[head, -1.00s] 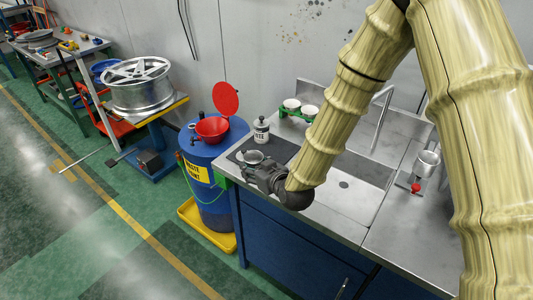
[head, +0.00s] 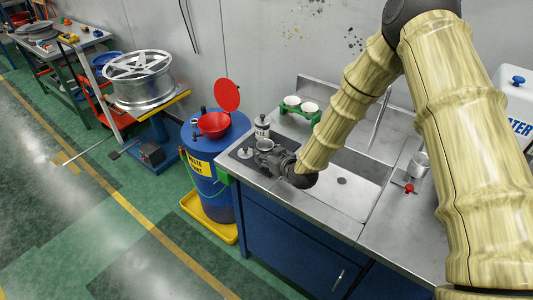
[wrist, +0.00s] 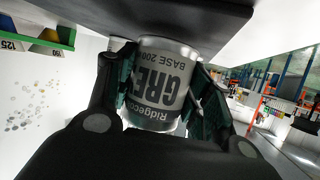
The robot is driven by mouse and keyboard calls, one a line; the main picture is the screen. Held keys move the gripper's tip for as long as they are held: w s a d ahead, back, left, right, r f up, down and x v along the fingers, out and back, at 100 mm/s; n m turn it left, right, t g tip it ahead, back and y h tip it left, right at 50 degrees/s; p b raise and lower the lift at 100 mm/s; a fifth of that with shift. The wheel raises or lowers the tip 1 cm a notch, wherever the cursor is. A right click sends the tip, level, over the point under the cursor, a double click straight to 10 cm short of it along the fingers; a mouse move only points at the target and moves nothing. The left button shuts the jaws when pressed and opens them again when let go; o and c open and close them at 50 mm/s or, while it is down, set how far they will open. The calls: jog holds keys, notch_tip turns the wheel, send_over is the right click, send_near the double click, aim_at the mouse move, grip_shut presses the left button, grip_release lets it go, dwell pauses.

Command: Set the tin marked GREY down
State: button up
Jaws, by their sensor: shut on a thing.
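The tin marked GREY (wrist: 163,82) is a silver cylinder with a printed label, upside down in the wrist view. My gripper (wrist: 164,68) is shut on its sides, with one finger on each side. In the head view the tin's open-looking top (head: 265,145) shows at my gripper (head: 264,152), over the dark mat (head: 238,147) at the counter's left end. In the wrist view the tin's base is against or very near a dark slab; I cannot tell whether it touches.
A white-labelled tin (head: 262,127) stands just behind the held tin. A blue drum with a red funnel (head: 213,126) stands left of the counter. The sink (head: 352,178) lies to the right.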

jog(key=shift+f, duration=0.4)
jog(key=shift+f, duration=0.2)
jog(key=o, duration=1.1)
jog(key=shift+c, duration=0.2)
jog(key=shift+r, duration=0.1)
jog(key=shift+r, duration=0.2)
jog(key=shift+s+d, duration=0.25)
jog(key=shift+s, duration=0.1)
jog(key=b+v, duration=0.3)
jog(key=v, duration=0.8)
jog(key=shift+s+r+b, duration=0.15)
jog(key=shift+b, duration=0.15)
